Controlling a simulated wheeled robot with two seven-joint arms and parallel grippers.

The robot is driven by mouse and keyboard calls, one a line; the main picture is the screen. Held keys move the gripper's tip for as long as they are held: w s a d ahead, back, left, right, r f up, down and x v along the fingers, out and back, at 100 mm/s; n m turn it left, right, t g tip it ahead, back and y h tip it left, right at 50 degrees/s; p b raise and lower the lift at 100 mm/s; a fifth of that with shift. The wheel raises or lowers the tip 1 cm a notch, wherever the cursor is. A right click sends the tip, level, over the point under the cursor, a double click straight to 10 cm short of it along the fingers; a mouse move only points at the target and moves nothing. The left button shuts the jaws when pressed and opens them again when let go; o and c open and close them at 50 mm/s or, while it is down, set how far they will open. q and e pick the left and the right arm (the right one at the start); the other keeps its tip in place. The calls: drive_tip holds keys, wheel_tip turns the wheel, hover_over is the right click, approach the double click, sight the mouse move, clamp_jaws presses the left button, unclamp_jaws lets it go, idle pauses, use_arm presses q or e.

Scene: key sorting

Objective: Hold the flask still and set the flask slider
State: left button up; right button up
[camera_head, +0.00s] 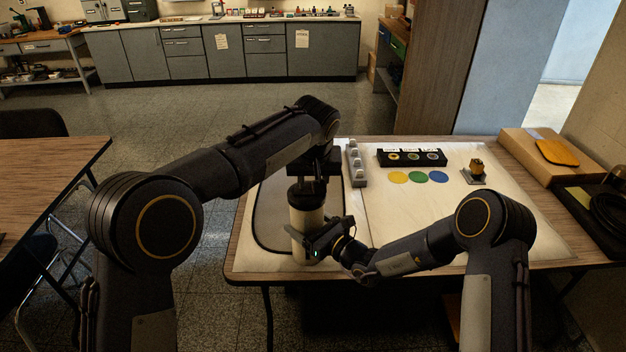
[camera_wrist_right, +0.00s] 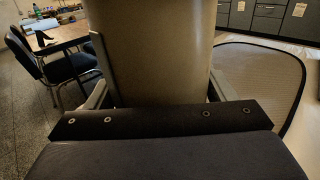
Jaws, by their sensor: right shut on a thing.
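The flask (camera_head: 306,213), a cream cylinder with a dark top, stands upright near the left end of the table. In the right wrist view the flask (camera_wrist_right: 150,50) fills the upper middle, with a finger on each side. My right gripper (camera_head: 312,238) is shut on the lower part of its body from the right front. My left gripper (camera_head: 311,172) points down over the flask's dark top. Its fingers blend into the dark top, so I cannot see their opening or whether they touch. I cannot make out the flask slider.
A dark-edged mat (camera_head: 268,215) lies under the flask area. A grey strip with knobs (camera_head: 354,165) stands to its right. Beyond are a black box with round holes (camera_head: 411,157), coloured discs (camera_head: 420,177) and a small yellow-brown object (camera_head: 477,167).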

use_arm(q)
drive_tip(key=v, duration=1.1)
drive_tip(key=shift+s+r, duration=0.2)
drive_tip(key=shift+r, duration=0.15)
